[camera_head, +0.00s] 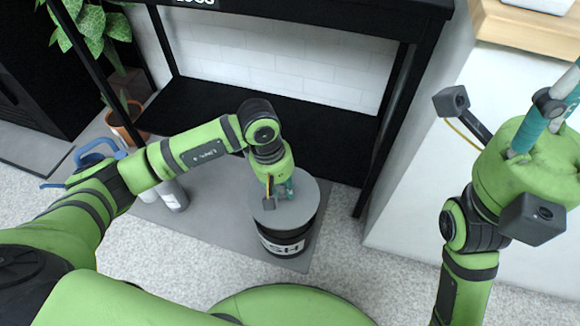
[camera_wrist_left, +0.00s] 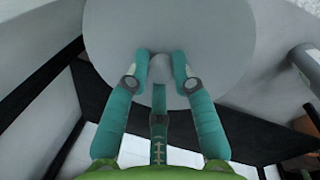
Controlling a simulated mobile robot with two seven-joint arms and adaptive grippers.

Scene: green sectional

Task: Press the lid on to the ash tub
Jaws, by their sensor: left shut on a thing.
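The black ash tub (camera_head: 288,243) with a white label stands on the grey floor slab. The round grey lid (camera_head: 303,203) lies over its top and looks about level; I cannot tell whether it is fully seated. In the left wrist view the lid (camera_wrist_left: 205,35) fills the upper middle. My left gripper (camera_head: 279,190) points down over the lid. Its teal fingertips (camera_wrist_left: 161,68) are shut on the small knob at the lid's middle. My right gripper is raised at the upper right, with teal fingers (camera_head: 550,112) running out of the frame, away from the tub.
A black table (camera_head: 300,12) with a low black shelf (camera_head: 310,135) stands just behind the tub. A blue-handled can (camera_head: 95,152), grey cylinder (camera_head: 173,197) and potted plant (camera_head: 127,120) are to the left. A white wall block (camera_head: 415,200) is to the right. Speckled floor lies in front.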

